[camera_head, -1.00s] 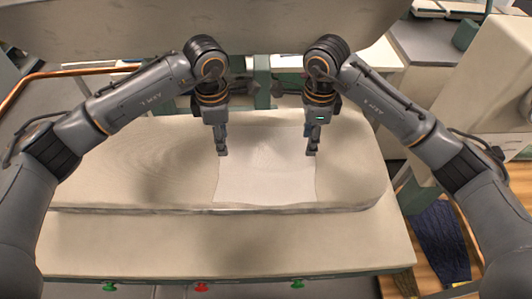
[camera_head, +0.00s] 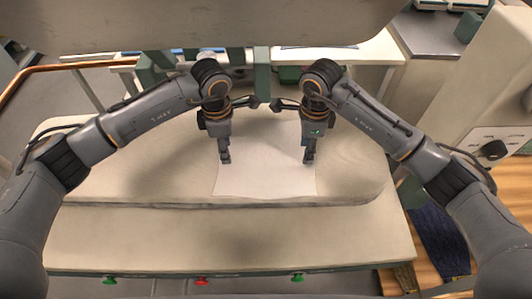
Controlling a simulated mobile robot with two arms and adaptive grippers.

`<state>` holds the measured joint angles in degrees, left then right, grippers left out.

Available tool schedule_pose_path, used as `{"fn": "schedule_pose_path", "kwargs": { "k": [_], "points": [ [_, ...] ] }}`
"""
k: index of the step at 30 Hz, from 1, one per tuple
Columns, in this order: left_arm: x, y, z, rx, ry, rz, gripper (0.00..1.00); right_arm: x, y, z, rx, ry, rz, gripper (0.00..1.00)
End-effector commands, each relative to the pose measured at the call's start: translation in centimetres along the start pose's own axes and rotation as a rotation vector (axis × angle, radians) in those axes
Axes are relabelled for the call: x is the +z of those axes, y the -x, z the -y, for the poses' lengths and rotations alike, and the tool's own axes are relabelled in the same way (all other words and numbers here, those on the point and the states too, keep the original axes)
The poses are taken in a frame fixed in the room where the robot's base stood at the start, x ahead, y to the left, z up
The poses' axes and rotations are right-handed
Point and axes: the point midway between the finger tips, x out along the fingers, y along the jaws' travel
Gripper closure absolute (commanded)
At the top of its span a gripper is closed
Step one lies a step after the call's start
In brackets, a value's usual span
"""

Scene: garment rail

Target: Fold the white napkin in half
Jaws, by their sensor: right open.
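The white napkin (camera_head: 265,175) lies flat on the padded cream board (camera_head: 130,165), with its near edge close to the board's front edge. It looks like a single spread sheet, with its far edge faint between the arms. My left gripper (camera_head: 225,158) points down over the napkin's left side; its small fingertips do not show whether they are apart. My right gripper (camera_head: 309,160) points down over the napkin's right side, open. I cannot tell whether either touches the cloth. The cloth under the fingertips is hidden.
A large pale press head (camera_head: 200,24) hangs across the top, beyond the arms. A copper pipe (camera_head: 60,72) runs at the left. Red (camera_head: 201,282) and green (camera_head: 298,277) buttons sit on the front edge. Dark blue cloth (camera_head: 440,235) is at the right. The board's left part is clear.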

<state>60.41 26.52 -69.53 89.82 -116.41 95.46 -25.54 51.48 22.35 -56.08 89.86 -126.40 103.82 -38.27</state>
Motion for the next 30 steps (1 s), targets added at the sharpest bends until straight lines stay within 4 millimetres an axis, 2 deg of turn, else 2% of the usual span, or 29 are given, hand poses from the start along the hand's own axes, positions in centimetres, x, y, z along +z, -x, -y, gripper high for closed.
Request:
{"fn": "schedule_pose_path", "kwargs": {
  "k": [6,19,30],
  "points": [
    [-0.03,-0.04,0.03,-0.001,0.001,-0.001,0.58,-0.02,-0.15,0.0,0.0,0.0,-0.001,0.57],
    [-0.04,-0.21,0.03,-0.001,0.001,-0.001,1.0,-0.04,-0.36,-0.04,0.002,-0.001,-0.001,1.0],
    [-0.05,-0.27,0.05,-0.002,0.001,-0.002,1.0,-0.06,-0.49,-0.09,0.004,-0.001,-0.002,1.0]
  ]
}}
